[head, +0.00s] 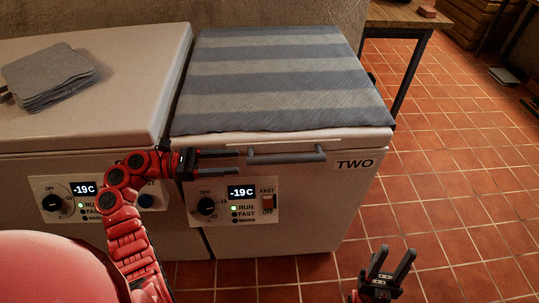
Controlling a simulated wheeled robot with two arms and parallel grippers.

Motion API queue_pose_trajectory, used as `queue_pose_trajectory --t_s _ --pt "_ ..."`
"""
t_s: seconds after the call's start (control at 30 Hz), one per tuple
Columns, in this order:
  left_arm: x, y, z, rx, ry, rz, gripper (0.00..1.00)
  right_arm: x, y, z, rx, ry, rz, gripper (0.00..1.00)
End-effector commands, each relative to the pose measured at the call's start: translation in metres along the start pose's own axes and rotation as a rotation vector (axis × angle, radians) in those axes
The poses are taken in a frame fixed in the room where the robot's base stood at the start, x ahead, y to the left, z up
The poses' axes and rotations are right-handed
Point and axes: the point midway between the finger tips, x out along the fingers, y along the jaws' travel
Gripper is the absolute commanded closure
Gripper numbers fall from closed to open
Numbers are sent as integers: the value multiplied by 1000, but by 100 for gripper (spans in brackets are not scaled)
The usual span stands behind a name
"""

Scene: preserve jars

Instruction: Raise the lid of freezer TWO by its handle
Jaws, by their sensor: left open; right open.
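Freezer TWO (330,205) is a white chest freezer in the middle of the head view, with "TWO" at its upper right front. Its lid (350,138) looks closed, and a striped grey cloth (275,80) covers most of the top. A grey bar handle (287,157) runs along the lid's front edge. My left gripper (240,161) is open, its fingers pointing right at the handle's left end; whether they touch it I cannot tell. My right gripper (393,262) is open and empty, low at the right in front of the freezer, away from the handle.
Another white freezer (110,75) stands close on the left, with a stack of grey cloths (48,76) on its lid. Freezer TWO's control panel (235,203) reads -19C below the handle. A wooden table (400,14) stands behind at right.

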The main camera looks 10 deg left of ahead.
Motion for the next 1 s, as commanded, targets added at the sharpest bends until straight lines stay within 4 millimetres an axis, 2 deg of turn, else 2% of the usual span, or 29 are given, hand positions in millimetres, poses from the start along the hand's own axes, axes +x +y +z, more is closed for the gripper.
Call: queue_pose_trajectory --t_s 0.03,0.2,0.4,0.6,0.87,1.0 --pt "16 -3 -4 3 3 -11 43 -4 0 1 0 -1 0 56" --pt "56 -3 -4 -1 1 -12 43 -8 0 1 0 0 0 56" --pt "90 -2 -3 -1 2 -10 43 -11 -1 2 0 -1 0 56" --pt "104 -1 -2 -1 0 -4 43 -12 -1 2 0 0 0 56" --pt "106 -1 -1 -1 0 -4 43 -12 -1 2 0 -1 0 56" --pt "106 -1 -1 -1 0 -4 65 -12 -1 2 0 0 0 56"
